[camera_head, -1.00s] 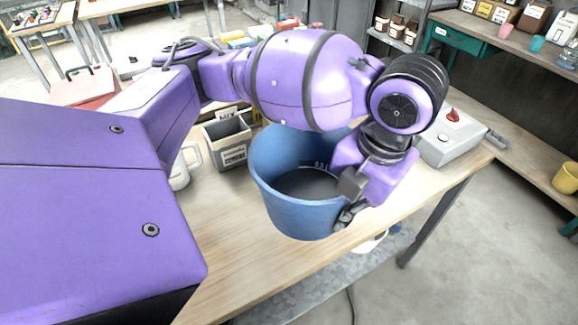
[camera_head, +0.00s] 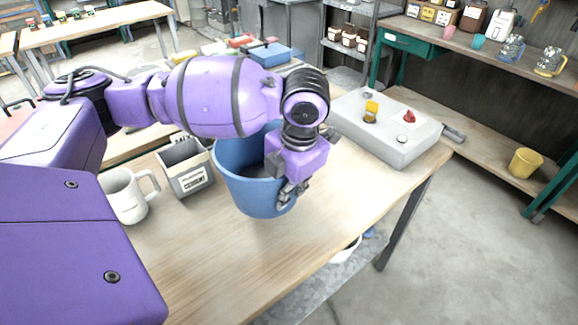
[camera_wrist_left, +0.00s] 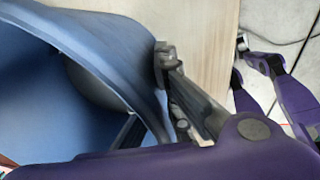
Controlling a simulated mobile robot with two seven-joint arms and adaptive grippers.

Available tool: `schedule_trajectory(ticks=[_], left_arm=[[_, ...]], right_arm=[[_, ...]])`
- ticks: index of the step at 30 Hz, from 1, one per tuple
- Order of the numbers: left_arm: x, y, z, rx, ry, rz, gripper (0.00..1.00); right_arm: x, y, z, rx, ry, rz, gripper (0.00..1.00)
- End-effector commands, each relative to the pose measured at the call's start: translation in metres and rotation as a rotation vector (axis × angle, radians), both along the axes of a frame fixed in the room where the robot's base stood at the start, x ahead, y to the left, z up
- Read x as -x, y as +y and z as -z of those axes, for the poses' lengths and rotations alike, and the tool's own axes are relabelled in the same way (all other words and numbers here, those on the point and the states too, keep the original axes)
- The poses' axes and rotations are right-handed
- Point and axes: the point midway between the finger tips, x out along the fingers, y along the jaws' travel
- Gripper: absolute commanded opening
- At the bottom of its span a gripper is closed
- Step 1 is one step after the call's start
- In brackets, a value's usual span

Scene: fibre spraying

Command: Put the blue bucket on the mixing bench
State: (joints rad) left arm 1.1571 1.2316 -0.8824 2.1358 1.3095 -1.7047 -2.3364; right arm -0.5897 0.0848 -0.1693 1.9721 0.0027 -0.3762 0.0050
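The blue bucket (camera_head: 235,185) is upright over the wooden mixing bench (camera_head: 220,275), beside a grey box; I cannot tell whether its base touches the top. My left gripper (camera_head: 288,192) is at the right side of its rim. In the left wrist view, my left gripper (camera_wrist_left: 150,95) has one grey finger against the outside of the bucket wall (camera_wrist_left: 105,50) and a dark part inside, so it appears shut on the wall. Purple parts (camera_wrist_left: 280,85) at the right of that view look like my right gripper; its finger state is unclear. The bucket's far side is hidden by my arm.
The grey labelled box (camera_head: 186,168) and a white mug (camera_head: 128,195) stand left of the bucket. A grey device (camera_head: 390,130) with a red knob stands to the right. The bench front is clear. A yellow bucket (camera_head: 525,162) sits on a low shelf at right.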

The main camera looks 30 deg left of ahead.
Motion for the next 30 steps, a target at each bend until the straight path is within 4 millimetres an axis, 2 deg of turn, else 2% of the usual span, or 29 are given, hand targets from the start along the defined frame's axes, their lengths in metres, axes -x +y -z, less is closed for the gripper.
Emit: schedule_trajectory(ticks=[11,19,30], left_arm=[[-0.013,0.014,0.02,-0.002,-0.004,-0.003,0.0],[-0.015,0.015,0.052,-0.002,-0.005,0.0,0.0],[-0.016,0.016,0.054,-0.002,-0.007,0.0,0.0]], right_arm=[[-0.001,0.0,0.001,-0.001,-0.002,0.004,0.0],[0.001,0.0,0.004,0.0,0.003,0.004,0.0],[0.0,0.0,0.003,-0.001,0.0,0.004,0.0]])
